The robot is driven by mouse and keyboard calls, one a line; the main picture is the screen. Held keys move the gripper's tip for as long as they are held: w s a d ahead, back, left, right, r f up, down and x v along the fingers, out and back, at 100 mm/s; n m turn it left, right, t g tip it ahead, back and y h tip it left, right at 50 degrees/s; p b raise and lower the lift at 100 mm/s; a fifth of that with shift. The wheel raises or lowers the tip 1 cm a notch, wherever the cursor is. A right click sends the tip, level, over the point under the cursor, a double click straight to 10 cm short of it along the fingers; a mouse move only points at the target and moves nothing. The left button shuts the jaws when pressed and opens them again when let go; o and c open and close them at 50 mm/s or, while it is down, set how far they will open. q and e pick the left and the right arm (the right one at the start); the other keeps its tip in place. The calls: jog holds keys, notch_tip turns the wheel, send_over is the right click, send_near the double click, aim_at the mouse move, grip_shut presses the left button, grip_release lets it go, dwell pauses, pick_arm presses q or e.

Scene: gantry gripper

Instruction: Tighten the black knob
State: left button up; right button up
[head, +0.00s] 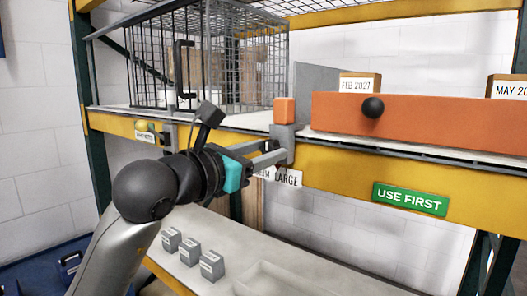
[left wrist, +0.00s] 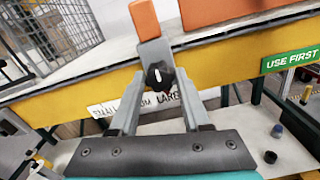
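The black knob (left wrist: 158,75) shows in the left wrist view, with a pale mark on its face. It sits on the front of a grey clamp block (left wrist: 152,53) at the shelf edge, topped by an orange block (left wrist: 144,19). In the head view the clamp (head: 283,140) and orange block (head: 284,110) show, but my fingers largely hide the knob. My left gripper (left wrist: 160,82) is open, with one finger on each side of the knob. I cannot tell whether the fingertips touch it. My right gripper is in neither view.
A long orange panel (head: 430,122) with a black ball (head: 372,106) stands right of the clamp. A wire cage (head: 205,60) stands left. The yellow beam carries a green sign (head: 410,199). Several grey blocks (head: 190,250) sit on the lower shelf (head: 290,255).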

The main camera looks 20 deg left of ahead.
pick_arm(q)
grip_shut()
